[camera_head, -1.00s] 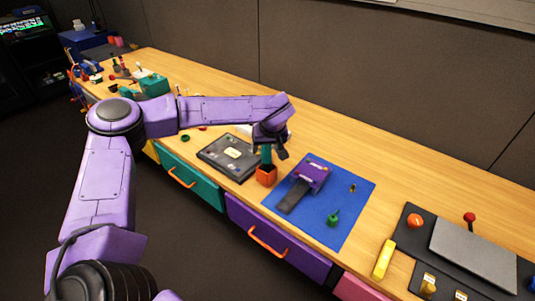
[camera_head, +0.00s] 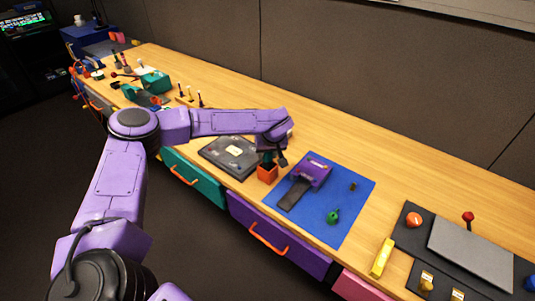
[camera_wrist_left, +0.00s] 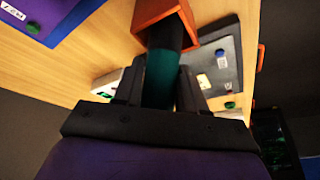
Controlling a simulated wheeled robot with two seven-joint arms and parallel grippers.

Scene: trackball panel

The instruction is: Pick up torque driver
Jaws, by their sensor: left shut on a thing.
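The torque driver (camera_wrist_left: 160,80) has a teal handle and a dark section at its lower end. That end stands in an orange open box (camera_head: 267,174) on the bench, which also shows at the top of the left wrist view (camera_wrist_left: 187,8). My left gripper (camera_head: 269,156) reaches down over the box from above. In the left wrist view, its two dark fingers (camera_wrist_left: 159,75) are shut on the teal handle, one on each side. In the head view the gripper hides most of the driver. My right gripper is out of view.
A blue mat (camera_head: 349,200) with a purple device (camera_head: 312,173) and a green knob (camera_head: 333,217) lies right of the box. A dark tray (camera_head: 228,153) lies to its left. A yellow block (camera_head: 382,257) and dark panel (camera_head: 408,229) are farther right. The bench behind is mostly clear.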

